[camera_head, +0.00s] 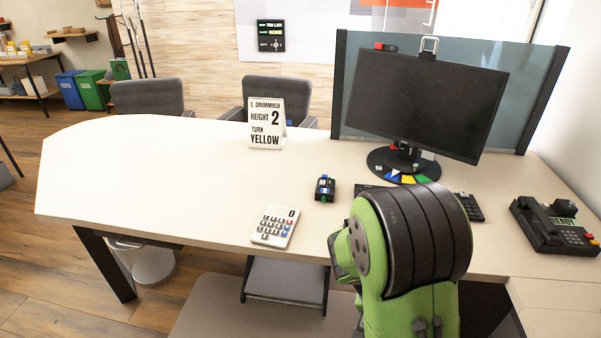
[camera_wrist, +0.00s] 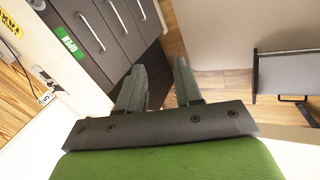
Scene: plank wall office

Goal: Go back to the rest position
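My gripper (camera_wrist: 160,85) shows in the wrist view with its two dark grey fingers apart and nothing between them. It points toward the floor and a dark drawer cabinet (camera_wrist: 112,32). In the head view my green and black arm is folded at the lower right, in front of the desk's near edge, and the gripper itself is hidden there. The desk (camera_head: 120,175) is cream and holds several items, none of them touching the arm as far as I can tell.
On the desk are a calculator (camera_head: 274,227), a small dark device (camera_head: 325,188), a sign (camera_head: 266,123), a monitor (camera_head: 425,103), a keyboard (camera_head: 471,207) partly hidden by my arm, and a phone (camera_head: 556,226). The desk's left part is clear. A bin (camera_head: 150,262) stands below.

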